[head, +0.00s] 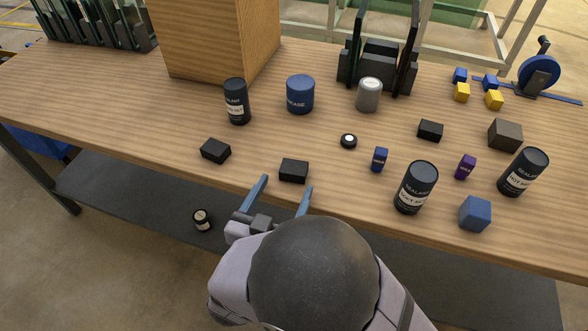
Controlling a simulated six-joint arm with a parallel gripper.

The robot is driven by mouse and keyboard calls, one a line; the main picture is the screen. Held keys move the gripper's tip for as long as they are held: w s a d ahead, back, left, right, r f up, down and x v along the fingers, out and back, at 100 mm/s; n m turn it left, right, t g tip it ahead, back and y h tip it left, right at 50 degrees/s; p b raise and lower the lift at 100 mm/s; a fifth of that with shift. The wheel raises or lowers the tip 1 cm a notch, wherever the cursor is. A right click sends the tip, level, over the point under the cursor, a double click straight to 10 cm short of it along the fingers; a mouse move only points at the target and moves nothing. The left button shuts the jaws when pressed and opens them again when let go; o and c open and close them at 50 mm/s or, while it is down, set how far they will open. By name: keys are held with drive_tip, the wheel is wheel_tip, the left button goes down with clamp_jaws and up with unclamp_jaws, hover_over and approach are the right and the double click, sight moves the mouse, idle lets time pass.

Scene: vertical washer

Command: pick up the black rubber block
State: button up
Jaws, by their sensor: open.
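Several small black blocks lie on the wooden table. One black block (293,171) lies just past my gripper (285,190), roughly in line with the space between its fingers. A second black block (215,151) lies to its left. A third black block (430,131) lies farther right. I cannot tell from the picture which of these is the rubber one. My gripper is open and empty, with its blue fingers spread near the table's front edge. Its height above the table is hard to tell, and no contact with a block shows.
Dark sealant cans (237,102) (416,188) (523,172), a blue grease can (300,94) and a silver can (369,94) stand around the blocks. A blue cube (475,214) sits near the front edge. A wooden box (215,40) stands behind. A small round jar (202,220) is on the lower shelf.

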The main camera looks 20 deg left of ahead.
sight(291, 176)
drive_tip(key=shift+w+d+f, duration=0.1)
drive_tip(key=shift+w+f, duration=0.05)
drive_tip(key=shift+w, duration=1.65)
drive_tip(key=shift+w+f, duration=0.15)
drive_tip(key=shift+w, duration=1.6)
drive_tip(key=shift+c, duration=0.4)
drive_tip(key=c, duration=1)
drive_tip(key=shift+c, duration=0.4)
drive_tip(key=shift+r, duration=0.1)
